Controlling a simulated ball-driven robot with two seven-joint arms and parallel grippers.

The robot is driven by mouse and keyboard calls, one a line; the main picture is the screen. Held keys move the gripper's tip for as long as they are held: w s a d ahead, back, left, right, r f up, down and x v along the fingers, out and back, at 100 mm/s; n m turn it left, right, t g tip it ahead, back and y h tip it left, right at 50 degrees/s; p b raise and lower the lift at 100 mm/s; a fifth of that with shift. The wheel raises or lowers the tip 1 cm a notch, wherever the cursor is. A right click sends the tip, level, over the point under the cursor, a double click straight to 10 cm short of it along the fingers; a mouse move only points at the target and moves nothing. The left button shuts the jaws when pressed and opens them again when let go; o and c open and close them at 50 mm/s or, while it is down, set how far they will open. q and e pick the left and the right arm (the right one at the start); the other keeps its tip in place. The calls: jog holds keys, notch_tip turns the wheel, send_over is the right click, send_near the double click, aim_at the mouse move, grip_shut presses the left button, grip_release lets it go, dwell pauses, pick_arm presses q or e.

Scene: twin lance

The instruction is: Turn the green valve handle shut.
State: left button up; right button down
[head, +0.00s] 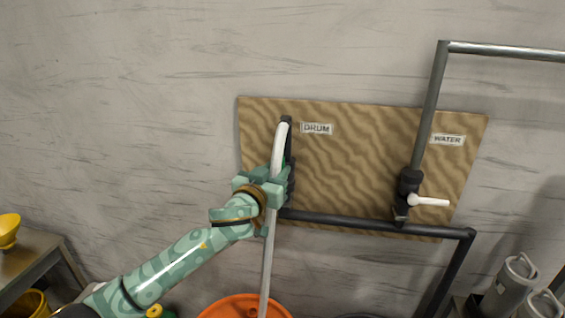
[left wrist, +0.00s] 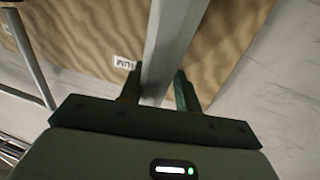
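My left gripper (head: 282,183) is at the drum-side pipe (head: 288,150), in front of the tan board (head: 355,150). In the left wrist view its two dark fingers (left wrist: 158,88) stand apart, with a grey hose (left wrist: 172,45) showing across the gap; I cannot tell whether they touch it. I cannot make out a green valve handle; the gripper and hose cover that part of the drum pipe. My right gripper is not in view.
A "DRUM" label (head: 317,129) and a "WATER" label (head: 448,140) are on the board. A white handle (head: 429,201) points right from the water-side valve (head: 408,187). A dark pipe (head: 350,221) runs below. An orange drum (head: 240,306) stands under the hose.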

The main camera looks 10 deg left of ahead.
aim_at(281, 164)
pick_arm(q)
jog(key=w, duration=0.3)
jog(key=shift+d, duration=0.3)
jog(key=shift+w+d, duration=0.15)
jog(key=shift+w, duration=0.55)
grip_shut()
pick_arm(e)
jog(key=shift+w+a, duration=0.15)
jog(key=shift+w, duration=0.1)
pick_arm(q)
jog(key=shift+s+r, duration=0.1)
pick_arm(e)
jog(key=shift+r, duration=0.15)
